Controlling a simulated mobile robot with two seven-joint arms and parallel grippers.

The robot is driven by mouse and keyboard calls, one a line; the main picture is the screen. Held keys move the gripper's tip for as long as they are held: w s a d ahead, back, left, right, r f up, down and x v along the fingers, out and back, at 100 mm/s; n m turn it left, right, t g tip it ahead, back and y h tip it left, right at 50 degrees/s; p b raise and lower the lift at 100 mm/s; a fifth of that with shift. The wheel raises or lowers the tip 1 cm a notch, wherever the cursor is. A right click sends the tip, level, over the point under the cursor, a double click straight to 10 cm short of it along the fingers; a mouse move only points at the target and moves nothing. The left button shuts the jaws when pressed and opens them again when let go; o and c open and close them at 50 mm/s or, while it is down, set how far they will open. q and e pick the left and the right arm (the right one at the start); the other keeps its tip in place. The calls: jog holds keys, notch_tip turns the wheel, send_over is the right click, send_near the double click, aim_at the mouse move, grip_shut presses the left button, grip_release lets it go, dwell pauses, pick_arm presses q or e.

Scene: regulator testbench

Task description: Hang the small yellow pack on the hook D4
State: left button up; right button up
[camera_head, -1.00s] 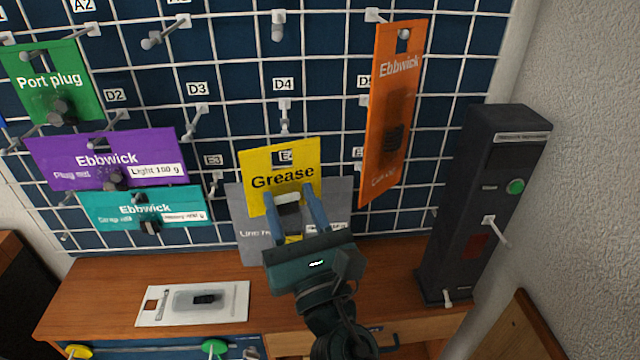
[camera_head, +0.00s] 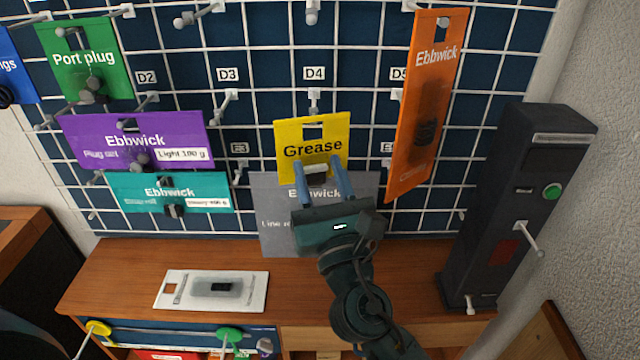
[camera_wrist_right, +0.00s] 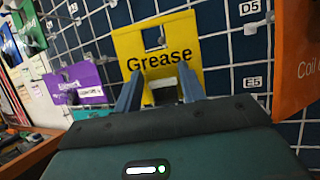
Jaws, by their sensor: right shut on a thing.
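The small yellow pack (camera_head: 295,130), labelled Grease, is held upright in front of the pegboard, with a cut-out near its top edge. My right gripper (camera_head: 319,172) is shut on its lower part; the pack also shows in the right wrist view (camera_wrist_right: 187,50) between the blue fingers (camera_wrist_right: 160,92). Hook D4 (camera_head: 314,102) sticks out under the D4 label, just above the pack's top edge in the head view. Whether the hook is through the cut-out cannot be told; the pack appears below it. My left gripper is not in view.
A tall orange pack (camera_head: 425,100) hangs close on the right. A grey pack (camera_head: 272,235) hangs behind my gripper. Purple (camera_head: 85,135) and teal (camera_head: 130,193) packs hang at left. A dark tester column (camera_head: 505,210) stands at right. A white pack (camera_head: 258,290) lies on the bench.

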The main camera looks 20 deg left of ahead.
jog(key=shift+w+a+f+b, duration=0.1)
jog(key=shift+w+a+b, duration=0.05)
jog(key=shift+w, duration=0.25)
jog(key=shift+w+a+f+b, duration=0.1)
jog(key=shift+w+b, duration=0.05)
jog(key=shift+w, duration=0.25)
jog(key=shift+w+a+b, duration=0.15)
jog(key=shift+w+b, duration=0.15)
jog(key=shift+w, duration=0.3)
jog(key=shift+w+a+b, duration=0.15)
jog(key=shift+w+b, duration=0.1)
jog(key=shift+w, duration=0.35)
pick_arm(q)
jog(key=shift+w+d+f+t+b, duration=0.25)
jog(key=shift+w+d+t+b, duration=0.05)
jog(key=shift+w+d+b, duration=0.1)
pick_arm(e)
jog(key=shift+w+a+f, duration=0.2)
jog(key=shift+w+f, duration=0.05)
jog(key=shift+w, duration=0.3)
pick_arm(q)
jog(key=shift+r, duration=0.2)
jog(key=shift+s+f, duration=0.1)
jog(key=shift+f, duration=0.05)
pick_arm(e)
jog(key=o, duration=1.1)
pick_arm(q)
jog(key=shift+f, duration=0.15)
pick_arm(e)
jog(key=shift+f, duration=0.1)
